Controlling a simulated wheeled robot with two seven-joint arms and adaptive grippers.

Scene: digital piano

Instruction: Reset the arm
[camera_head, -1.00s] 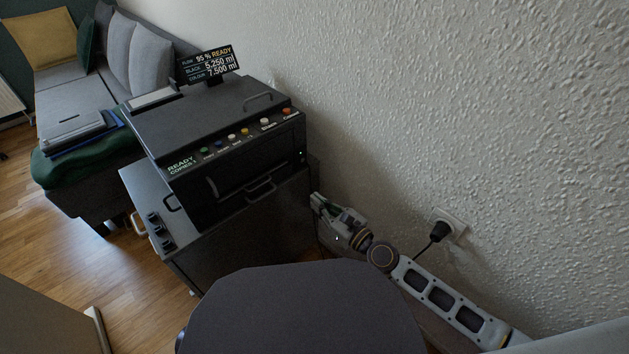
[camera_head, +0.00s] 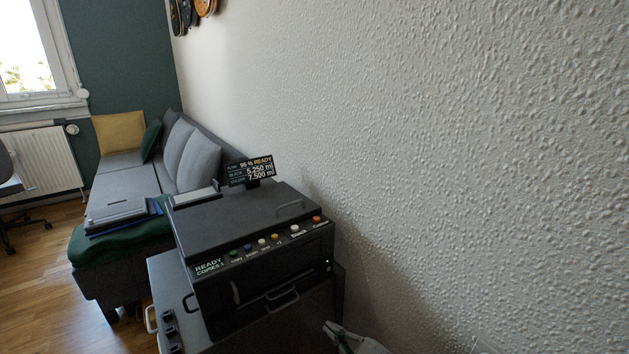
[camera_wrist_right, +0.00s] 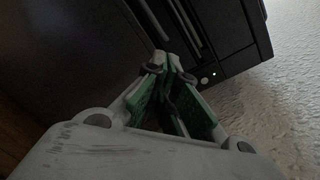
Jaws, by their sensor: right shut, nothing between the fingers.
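My right gripper (camera_head: 338,330) shows at the bottom edge of the head view, in front of the right side of the dark printer cabinet. In the right wrist view the gripper (camera_wrist_right: 170,75) is shut and empty, its green-padded fingers meeting at the tips. The fingertips are near the dark printer body, and I cannot tell whether they touch it. The rest of my right arm is below the head view. My left gripper is not in view.
A black printer (camera_head: 262,255) with coloured buttons and a small display sign (camera_head: 249,171) stands beside the textured white wall (camera_head: 480,150). A grey sofa (camera_head: 130,190) with cushions is behind it. Wooden floor (camera_head: 40,270) is open at the left.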

